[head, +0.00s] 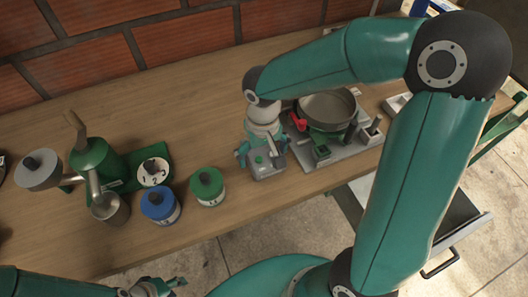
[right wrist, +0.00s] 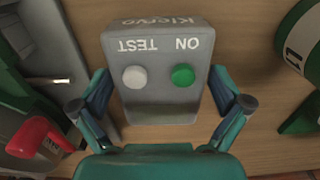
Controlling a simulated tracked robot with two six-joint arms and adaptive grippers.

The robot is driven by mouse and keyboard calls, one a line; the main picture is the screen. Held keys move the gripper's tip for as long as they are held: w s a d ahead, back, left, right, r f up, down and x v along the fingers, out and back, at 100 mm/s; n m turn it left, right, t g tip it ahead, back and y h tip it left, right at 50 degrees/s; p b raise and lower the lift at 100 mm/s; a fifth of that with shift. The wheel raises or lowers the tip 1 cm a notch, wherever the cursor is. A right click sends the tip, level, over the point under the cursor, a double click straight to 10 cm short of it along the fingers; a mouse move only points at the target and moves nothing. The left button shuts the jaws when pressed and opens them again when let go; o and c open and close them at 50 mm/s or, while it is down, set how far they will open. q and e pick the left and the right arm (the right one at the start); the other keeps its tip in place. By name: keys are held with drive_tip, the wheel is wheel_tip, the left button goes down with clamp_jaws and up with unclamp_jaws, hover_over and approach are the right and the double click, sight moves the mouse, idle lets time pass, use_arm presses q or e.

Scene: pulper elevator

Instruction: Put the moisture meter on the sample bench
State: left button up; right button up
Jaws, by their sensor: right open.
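The moisture meter (head: 264,165) is a grey box on the wooden bench top (head: 290,205); I cannot tell if this bench is the sample bench. In the right wrist view the meter (right wrist: 165,75) shows a white TEST button and a green ON button, with its lettering upside down. My right gripper (head: 262,152) is over the meter, pointing down. In the wrist view my right gripper (right wrist: 163,108) is open, with one finger on each side of the meter. My left gripper (head: 165,288) is at the bottom edge, away from the meter; its jaws are partly cut off.
A grey stand with a round pan (head: 328,106) and red-handled part stands close right of the meter. A green canister (head: 207,187), a blue canister (head: 160,204) and a green grinder-like machine (head: 95,160) stand left. An open drawer (head: 462,222) is at right.

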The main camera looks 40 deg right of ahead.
sight(263, 152)
drive_tip(key=shift+r, duration=0.2)
wheel_tip(263, 152, up, 12)
drive_tip(key=p, duration=0.1)
drive_tip(key=shift+p, duration=0.35)
drive_tip(key=shift+f, duration=0.1)
idle(0.3)
